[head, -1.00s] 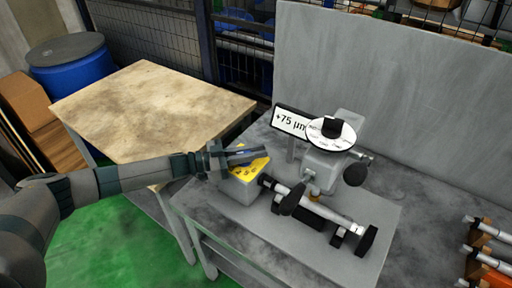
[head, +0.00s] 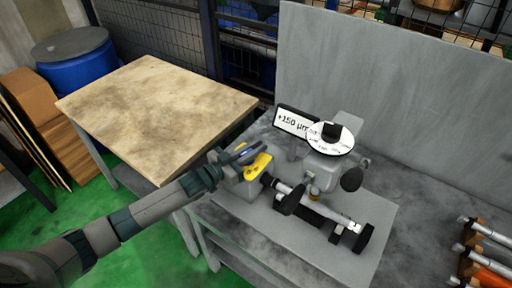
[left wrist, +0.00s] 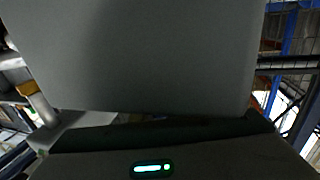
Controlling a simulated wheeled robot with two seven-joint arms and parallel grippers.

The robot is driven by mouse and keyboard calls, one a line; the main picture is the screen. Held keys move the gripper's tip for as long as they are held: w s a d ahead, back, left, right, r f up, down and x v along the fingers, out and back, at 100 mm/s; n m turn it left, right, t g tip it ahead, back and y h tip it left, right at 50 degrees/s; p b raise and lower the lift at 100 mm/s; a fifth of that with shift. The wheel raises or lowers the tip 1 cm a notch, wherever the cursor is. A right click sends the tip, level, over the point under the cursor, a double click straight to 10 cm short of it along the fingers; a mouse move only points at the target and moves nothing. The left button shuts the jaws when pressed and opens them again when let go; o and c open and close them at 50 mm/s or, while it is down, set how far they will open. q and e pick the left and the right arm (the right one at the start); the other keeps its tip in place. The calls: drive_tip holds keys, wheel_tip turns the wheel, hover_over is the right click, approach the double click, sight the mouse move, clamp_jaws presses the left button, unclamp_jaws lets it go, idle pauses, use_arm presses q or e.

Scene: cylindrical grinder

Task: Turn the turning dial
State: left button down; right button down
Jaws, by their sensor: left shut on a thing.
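My left gripper (head: 240,155) is at the top of a grey box with a yellow face (head: 256,166), at the left end of the grinder. It is shut on the turning dial there; the fingers hide the dial almost wholly. In the left wrist view a grey surface (left wrist: 145,55) fills most of the picture, very close. A sign (head: 296,124) on the grinder reads +150 µm. A white marked disc with a black knob (head: 331,131) tops the grinder head. My right gripper is out of view.
The grinder bed carries a horizontal cylinder (head: 318,209) just right of the box. A wooden-topped table (head: 160,105) stands at the left, and a grey panel (head: 400,85) rises behind. Several rods (head: 487,250) lie at the lower right.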

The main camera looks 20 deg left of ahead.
use_arm(q)
drive_tip(key=shift+r, duration=0.1)
drive_tip(key=c, duration=1.8)
unclamp_jaws()
drive_tip(key=shift+w, duration=0.1)
drive_tip(key=shift+o, duration=0.2)
drive_tip(key=shift+s+a+f, duration=0.2)
drive_tip(key=shift+s+a, duration=0.05)
drive_tip(key=shift+s, duration=0.15)
drive_tip(key=b+v, duration=0.5)
drive_tip(key=v, duration=1.1)
drive_tip(key=shift+s+r, duration=0.15)
drive_tip(key=shift+s, duration=0.05)
drive_tip(key=shift+a, duration=0.1)
